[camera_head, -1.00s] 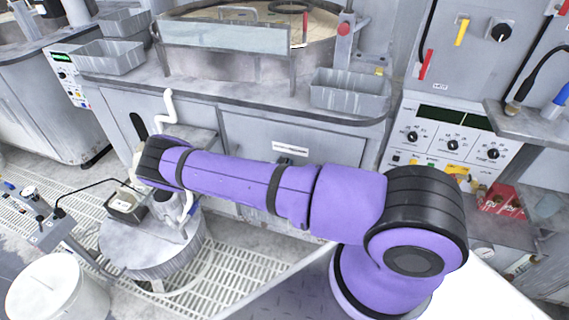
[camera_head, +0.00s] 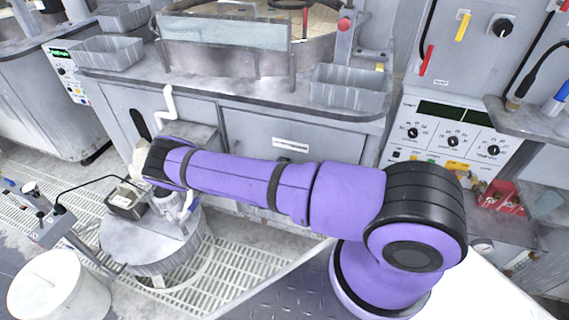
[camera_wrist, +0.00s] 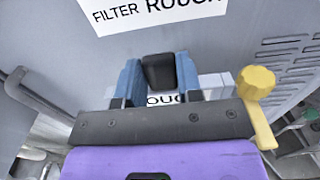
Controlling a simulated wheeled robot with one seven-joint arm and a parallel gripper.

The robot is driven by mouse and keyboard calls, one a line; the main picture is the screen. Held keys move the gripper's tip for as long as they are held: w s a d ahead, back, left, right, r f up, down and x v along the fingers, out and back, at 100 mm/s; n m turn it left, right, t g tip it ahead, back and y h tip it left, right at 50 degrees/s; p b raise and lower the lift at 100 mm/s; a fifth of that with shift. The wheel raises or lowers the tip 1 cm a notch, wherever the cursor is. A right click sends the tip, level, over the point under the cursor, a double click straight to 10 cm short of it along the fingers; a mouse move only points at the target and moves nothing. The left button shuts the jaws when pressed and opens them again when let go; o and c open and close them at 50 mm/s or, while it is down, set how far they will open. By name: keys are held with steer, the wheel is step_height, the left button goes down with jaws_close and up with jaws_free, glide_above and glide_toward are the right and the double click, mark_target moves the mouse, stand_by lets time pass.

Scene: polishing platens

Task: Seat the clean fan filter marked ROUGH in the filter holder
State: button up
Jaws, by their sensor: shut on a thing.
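In the wrist view, my gripper (camera_wrist: 158,66) has its two blue fingers closed on either side of a black grip. I take this to be the grip of the fan filter (camera_wrist: 158,77). A white label with part of the word ROUGH shows just below it, partly covered by the gripper body. Ahead is a grey panel (camera_wrist: 60,45) with a white sign (camera_wrist: 150,12) reading FILTER ROUGH, cut off at the top edge. The holder opening cannot be made out. In the head view, my purple arm hides the gripper and filter.
A yellow knob (camera_wrist: 256,82) stands close to the gripper's right side, with vent slots (camera_wrist: 290,50) beyond. A bent grey handle (camera_wrist: 30,90) is at the left. In the head view, a round drum (camera_head: 150,245) stands below the arm's end, with a white bucket (camera_head: 60,290) nearby.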

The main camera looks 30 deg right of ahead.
steer(key=shift+f, duration=2.45)
steer(key=o, duration=1.1)
steer(key=shift+s, duration=0.1)
steer(key=v, duration=1)
steer(key=shift+s+a, duration=0.2)
steer(key=shift+a, duration=0.1)
